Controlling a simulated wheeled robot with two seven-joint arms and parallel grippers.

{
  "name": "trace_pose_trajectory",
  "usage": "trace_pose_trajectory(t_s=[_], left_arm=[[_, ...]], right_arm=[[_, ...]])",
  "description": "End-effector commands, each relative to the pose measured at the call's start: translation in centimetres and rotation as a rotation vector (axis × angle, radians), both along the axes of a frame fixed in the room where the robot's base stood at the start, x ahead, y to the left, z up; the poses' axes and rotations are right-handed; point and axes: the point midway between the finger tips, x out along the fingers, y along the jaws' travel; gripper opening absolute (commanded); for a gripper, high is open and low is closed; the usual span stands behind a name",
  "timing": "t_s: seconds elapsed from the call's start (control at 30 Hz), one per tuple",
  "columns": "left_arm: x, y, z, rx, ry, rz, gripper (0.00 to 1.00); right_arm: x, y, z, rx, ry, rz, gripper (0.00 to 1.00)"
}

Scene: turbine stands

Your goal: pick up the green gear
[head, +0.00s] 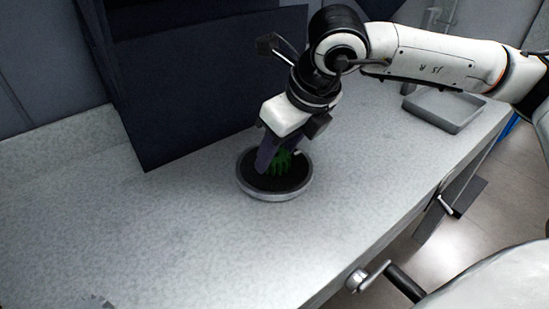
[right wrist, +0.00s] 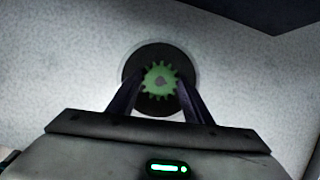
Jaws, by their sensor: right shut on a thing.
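The green gear (head: 282,161) is in the round dark dish (head: 270,194) with a pale rim, on the grey counter. In the right wrist view the toothed green gear (right wrist: 160,82) shows between my two dark fingers, over the dark inside of the dish (right wrist: 150,52). My right gripper (head: 276,160) reaches down into the dish from above and is shut on the gear; it also shows in the right wrist view (right wrist: 161,90). In the head view the fingers hide part of the gear. My left gripper is not in view.
A large dark panel (head: 190,90) stands on the counter behind and left of the dish. A grey tray (head: 443,112) lies at the far right. The counter (head: 130,230) to the left and front is clear; its front edge runs along the right.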

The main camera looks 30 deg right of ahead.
Motion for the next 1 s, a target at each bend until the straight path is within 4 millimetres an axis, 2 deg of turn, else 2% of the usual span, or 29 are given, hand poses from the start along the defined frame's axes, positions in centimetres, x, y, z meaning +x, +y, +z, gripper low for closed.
trace_pose_trajectory(t_s=[0.23, 0.33, 0.7, 0.83, 1.0], left_arm=[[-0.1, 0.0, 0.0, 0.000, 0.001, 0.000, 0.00], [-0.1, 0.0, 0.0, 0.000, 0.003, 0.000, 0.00], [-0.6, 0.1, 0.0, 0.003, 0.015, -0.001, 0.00], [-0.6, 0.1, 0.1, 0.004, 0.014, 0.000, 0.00], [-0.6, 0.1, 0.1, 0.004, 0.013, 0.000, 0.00]], right_arm=[[0.0, 0.0, 0.1, 0.001, -0.002, 0.000, 0.05], [0.1, 0.0, 0.9, 0.001, -0.005, 0.000, 0.05], [0.1, 0.1, 7.8, 0.002, -0.005, 0.001, 0.05], [0.1, 0.1, 9.4, 0.001, -0.003, 0.000, 0.05], [0.0, 0.1, 10.1, 0.000, -0.002, 0.001, 0.05]])
